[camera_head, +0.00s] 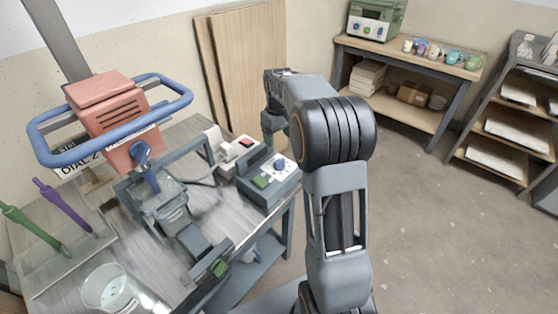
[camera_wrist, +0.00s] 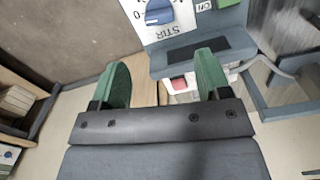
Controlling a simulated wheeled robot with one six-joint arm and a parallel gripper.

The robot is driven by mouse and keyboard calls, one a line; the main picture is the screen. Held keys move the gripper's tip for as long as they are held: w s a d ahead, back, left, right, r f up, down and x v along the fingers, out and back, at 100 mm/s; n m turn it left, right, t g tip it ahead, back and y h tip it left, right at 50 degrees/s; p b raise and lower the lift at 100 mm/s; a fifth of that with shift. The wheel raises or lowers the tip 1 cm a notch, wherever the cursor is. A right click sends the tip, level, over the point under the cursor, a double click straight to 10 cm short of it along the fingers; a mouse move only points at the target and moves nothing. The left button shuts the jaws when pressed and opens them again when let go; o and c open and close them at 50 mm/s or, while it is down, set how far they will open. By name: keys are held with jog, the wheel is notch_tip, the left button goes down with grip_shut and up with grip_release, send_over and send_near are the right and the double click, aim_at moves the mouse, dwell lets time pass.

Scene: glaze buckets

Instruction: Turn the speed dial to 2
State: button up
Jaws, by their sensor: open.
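The speed dial is a blue knob (camera_wrist: 158,12) on a white plate marked STIR, at the top edge of the wrist view. It sits on the grey control box (camera_wrist: 215,32), and its setting is hard to read. In the head view the same knob (camera_head: 279,164) and box (camera_head: 284,186) stand on the bench's right end. My gripper (camera_wrist: 164,62) is open, with two green fingers apart and nothing between them. The knob lies beyond the fingertips and appears untouched. In the head view my gripper is mostly hidden behind my arm.
A green button (camera_head: 262,182) sits beside the knob. A white socket with a red switch (camera_head: 246,143) stands behind the box. The salmon mixer head (camera_head: 112,112) with its blue ring guard stands left. A sign partly reading DIAL 2 (camera_head: 72,168) is behind it. Floor at right is clear.

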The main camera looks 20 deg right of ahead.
aim_at(279, 163)
notch_tip(279, 163, down, 10)
jog(key=shift+f+b, duration=0.1)
jog(key=shift+b, duration=0.55)
jog(key=shift+c, duration=0.3)
